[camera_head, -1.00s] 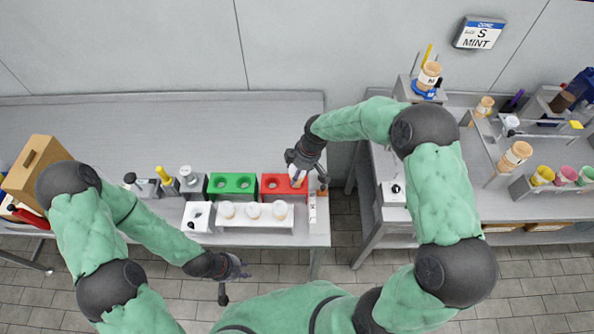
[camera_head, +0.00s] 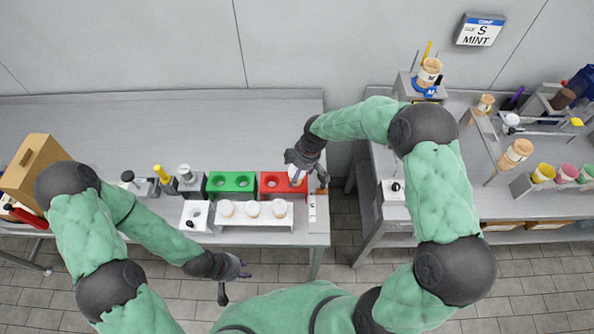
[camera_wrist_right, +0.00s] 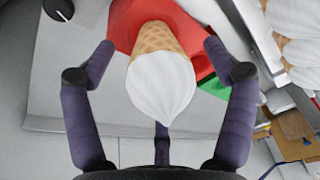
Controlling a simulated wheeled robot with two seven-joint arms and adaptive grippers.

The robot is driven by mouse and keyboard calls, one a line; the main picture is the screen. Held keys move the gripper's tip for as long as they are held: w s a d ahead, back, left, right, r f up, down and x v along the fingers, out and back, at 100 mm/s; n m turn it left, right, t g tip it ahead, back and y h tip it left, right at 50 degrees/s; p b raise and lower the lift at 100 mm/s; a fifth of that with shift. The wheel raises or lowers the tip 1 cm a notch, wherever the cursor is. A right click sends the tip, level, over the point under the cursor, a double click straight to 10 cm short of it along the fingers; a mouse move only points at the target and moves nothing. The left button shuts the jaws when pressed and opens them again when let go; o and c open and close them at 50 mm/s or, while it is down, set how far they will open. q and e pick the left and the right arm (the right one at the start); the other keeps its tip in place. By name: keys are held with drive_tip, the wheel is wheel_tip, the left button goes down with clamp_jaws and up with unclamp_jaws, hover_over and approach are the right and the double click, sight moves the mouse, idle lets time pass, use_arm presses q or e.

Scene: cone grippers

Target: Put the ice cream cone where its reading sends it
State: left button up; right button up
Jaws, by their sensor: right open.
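The ice cream cone (camera_head: 297,174), a waffle cone with white ice cream, stands at the right hole of the red two-hole block (camera_head: 269,190). In the right wrist view the cone (camera_wrist_right: 162,80) points away from me into the red block (camera_wrist_right: 125,22). My right gripper (camera_head: 305,170) is above it. In the wrist view its fingers (camera_wrist_right: 160,48) are spread on both sides, apart from the cone. How deep the cone sits is hidden. My left gripper (camera_head: 236,281) is empty and spread in front of the counter. The sign (camera_head: 480,30) on the wall reads "S MINT".
A green two-hole block (camera_head: 231,182) stands left of the red one. The right counter (camera_head: 460,150) holds cups and cones. The left counter's back (camera_head: 150,130) is clear.

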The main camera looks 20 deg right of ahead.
drive_tip(key=v, duration=1.2)
idle(0.4)
